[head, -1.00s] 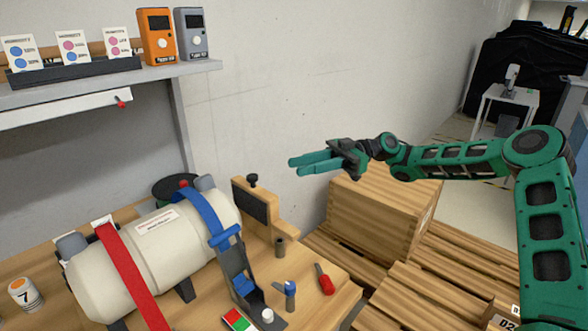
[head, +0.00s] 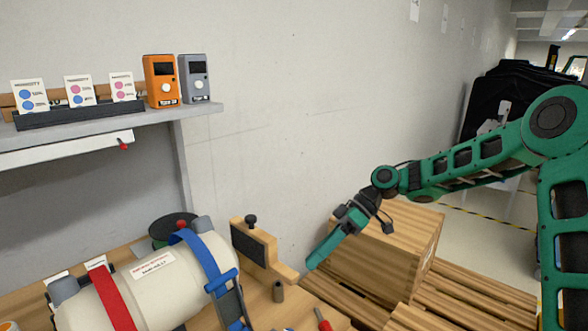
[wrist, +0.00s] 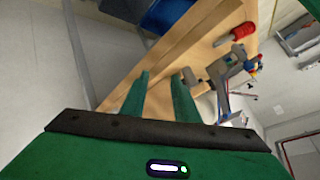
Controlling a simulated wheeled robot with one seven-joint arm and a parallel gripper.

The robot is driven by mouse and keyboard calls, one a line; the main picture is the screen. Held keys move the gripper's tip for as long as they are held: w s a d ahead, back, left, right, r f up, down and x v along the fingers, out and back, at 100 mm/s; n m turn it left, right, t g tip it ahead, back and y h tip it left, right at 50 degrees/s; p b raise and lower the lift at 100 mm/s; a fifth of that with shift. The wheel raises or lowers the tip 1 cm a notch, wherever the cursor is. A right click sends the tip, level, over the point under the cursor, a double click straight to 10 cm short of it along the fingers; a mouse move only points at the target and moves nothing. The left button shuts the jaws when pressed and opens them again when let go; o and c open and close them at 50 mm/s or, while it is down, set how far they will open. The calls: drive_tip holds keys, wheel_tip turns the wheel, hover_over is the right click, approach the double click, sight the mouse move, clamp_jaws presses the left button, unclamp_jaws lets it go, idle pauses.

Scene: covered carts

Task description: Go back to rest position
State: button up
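My gripper (head: 312,262) is in the middle of the head view, at the end of my green arm. It points down and to the left, in front of the wooden crate and just right of the workbench's edge. In the wrist view its two green fingers (wrist: 160,76) are apart with nothing between them. The bench top shows beyond the fingertips, along with a red-handled tool (wrist: 243,31). I cannot tell the exact gap between the fingers and the bench.
A white tank (head: 140,290) with red and blue straps lies on the bench. A wooden block stand (head: 262,250) is at the bench's right end. A wooden crate (head: 395,258) stands on pallets (head: 470,285) to the right. A grey shelf (head: 60,138) holds orange and grey devices.

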drive_tip(key=s+d+m+t+h, duration=0.25)
drive_tip(key=s+d+m, duration=0.3)
drive_tip(key=d, duration=0.55)
drive_tip(key=s+d+m+t+h, duration=0.1)
drive_tip(key=s+d+m+h, duration=0.4)
drive_tip(key=d, duration=0.6)
drive_tip(key=s+d+r+m, duration=0.1)
drive_tip(key=s+d+m, duration=0.4)
drive_tip(key=s, duration=0.5)
drive_tip(key=s+d+r+m+h, duration=0.1)
drive_tip(key=s+d+m, duration=0.5)
drive_tip(key=s+d, duration=0.2)
drive_tip(key=s+t, duration=0.1)
drive_tip(key=s, duration=0.1)
drive_tip(key=shift+s, duration=0.3)
drive_tip(key=shift+d+r+h, duration=0.1)
drive_tip(key=shift+h, duration=0.15)
drive_tip(key=shift+w+f, duration=0.25)
drive_tip(key=shift+w, duration=0.4)
